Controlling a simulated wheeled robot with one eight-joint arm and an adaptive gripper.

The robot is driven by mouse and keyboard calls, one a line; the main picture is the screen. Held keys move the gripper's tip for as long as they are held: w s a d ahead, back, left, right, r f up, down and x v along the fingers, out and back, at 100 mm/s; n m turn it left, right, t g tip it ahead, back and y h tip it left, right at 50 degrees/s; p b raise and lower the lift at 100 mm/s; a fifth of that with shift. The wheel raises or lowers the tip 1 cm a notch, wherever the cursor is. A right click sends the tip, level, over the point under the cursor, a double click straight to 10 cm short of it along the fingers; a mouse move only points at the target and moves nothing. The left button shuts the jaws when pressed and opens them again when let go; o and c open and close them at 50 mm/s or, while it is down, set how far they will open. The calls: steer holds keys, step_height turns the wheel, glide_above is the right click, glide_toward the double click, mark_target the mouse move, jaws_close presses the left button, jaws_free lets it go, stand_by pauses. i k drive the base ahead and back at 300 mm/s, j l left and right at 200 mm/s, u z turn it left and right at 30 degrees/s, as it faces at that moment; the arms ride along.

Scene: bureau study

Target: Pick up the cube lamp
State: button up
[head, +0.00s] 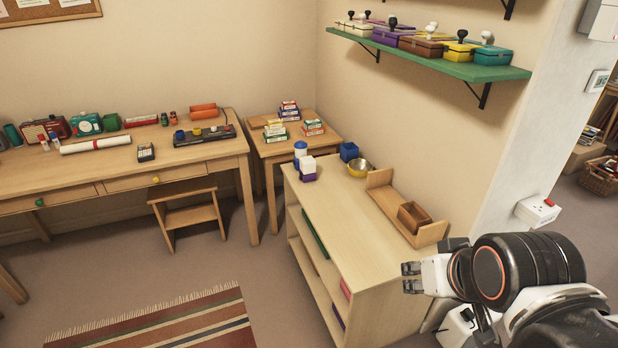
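A small white cube on a purple base (308,168), which looks like the cube lamp, stands on the far left part of the low wooden shelf unit's top (345,210). My gripper (411,277) is at the right, near the front right end of the unit in the picture, well apart from the cube. Its two fingertips point left with a gap between them, and nothing shows in the gap.
Next to the white cube stand a white-and-blue container (300,150), a blue cube (349,152) and a yellow bowl (360,169). A wooden tray (384,193) with a brown box (413,215) lies nearer my gripper. A green wall shelf (470,70) hangs above.

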mark_target(308, 164)
steer(key=k+z, duration=0.1)
steer(key=z, duration=1.35)
steer(key=i+j, duration=0.15)
steer(key=j, duration=0.8)
steer(key=i+j+z, duration=0.1)
steer(key=j, duration=0.85)
steer(key=i+j, duration=0.15)
steer(key=j, duration=0.8)
steer(key=i+j, duration=0.1)
steer(key=j, duration=0.9)
steer(key=i+j+z, duration=0.1)
steer(key=j, duration=0.85)
